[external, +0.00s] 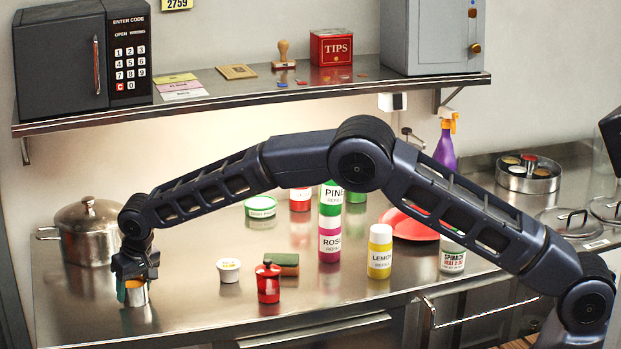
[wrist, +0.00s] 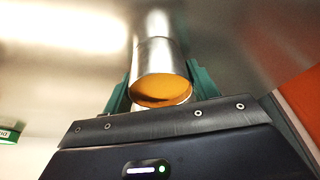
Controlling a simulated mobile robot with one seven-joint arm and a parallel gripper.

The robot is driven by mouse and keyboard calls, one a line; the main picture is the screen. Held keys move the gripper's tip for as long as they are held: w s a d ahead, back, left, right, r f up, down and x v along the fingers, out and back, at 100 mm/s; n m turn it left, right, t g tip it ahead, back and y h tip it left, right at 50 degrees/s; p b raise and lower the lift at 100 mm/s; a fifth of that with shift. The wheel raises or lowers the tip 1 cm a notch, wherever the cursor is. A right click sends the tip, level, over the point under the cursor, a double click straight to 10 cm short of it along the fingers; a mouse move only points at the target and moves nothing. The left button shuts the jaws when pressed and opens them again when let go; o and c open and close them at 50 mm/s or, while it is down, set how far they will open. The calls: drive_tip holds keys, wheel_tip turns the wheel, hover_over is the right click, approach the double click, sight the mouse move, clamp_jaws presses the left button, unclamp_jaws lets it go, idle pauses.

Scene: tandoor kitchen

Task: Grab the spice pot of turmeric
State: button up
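A small round metal pot with orange-yellow powder, the turmeric spice pot (external: 136,295), is at the left front of the steel counter. It also shows in the wrist view (wrist: 160,62), its powder-filled mouth facing the camera. My gripper (external: 134,283) is above it, pointing down, with its fingers around the pot. In the wrist view my green fingers (wrist: 160,85) lie against both sides of the pot and look shut on it. I cannot tell whether the pot's base touches the counter.
A lidded steel saucepan (external: 88,236) stands close behind my gripper. A white tub (external: 228,270), a red jar (external: 268,284) and a sponge (external: 284,262) stand to the right. A round spice tin (external: 528,180) with several pots is at the back right. A shelf (external: 250,98) hangs above.

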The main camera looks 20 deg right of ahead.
drive_tip(key=shift+c, duration=0.7)
drive_tip(key=shift+r, duration=0.1)
